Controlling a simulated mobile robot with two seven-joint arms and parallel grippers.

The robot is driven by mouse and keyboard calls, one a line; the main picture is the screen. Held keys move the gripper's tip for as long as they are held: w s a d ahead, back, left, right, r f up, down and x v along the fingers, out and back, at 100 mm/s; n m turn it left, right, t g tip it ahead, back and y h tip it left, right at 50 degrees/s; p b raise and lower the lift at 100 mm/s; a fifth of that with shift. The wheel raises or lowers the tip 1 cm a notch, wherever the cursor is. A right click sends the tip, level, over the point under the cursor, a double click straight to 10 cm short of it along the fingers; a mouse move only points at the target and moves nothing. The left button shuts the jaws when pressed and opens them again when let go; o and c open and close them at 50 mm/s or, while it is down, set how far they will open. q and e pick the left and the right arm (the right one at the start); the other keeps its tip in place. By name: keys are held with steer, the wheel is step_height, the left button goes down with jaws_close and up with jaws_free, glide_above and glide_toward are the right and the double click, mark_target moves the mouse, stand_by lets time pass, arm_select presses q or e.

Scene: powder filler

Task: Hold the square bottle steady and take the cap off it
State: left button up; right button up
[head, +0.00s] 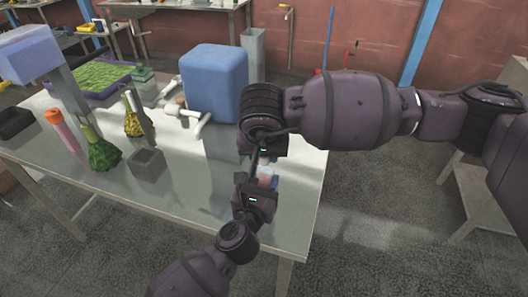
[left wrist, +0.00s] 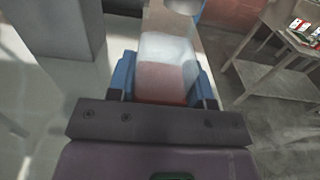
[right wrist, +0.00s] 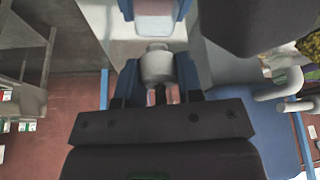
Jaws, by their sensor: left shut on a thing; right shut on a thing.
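The square bottle (left wrist: 168,75) is translucent white with pinkish contents. In the left wrist view it sits between the blue fingers of my left gripper (left wrist: 165,85), which is shut on it. The bottle also shows in the right wrist view (right wrist: 155,22) and, small and partly hidden, in the head view (head: 266,181). The grey round cap (right wrist: 157,66) is between the blue fingers of my right gripper (right wrist: 156,82), which is shut on it. The cap's edge shows in the left wrist view (left wrist: 184,5), above the bottle.
A blue tank with white taps (head: 213,85) stands on the metal table (head: 205,205), left of my grippers. The table's right edge is close.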

steer(key=shift+r, duration=1.9)
arm_select(q)
steer(key=o, duration=1.3)
steer(key=shift+o, duration=0.2)
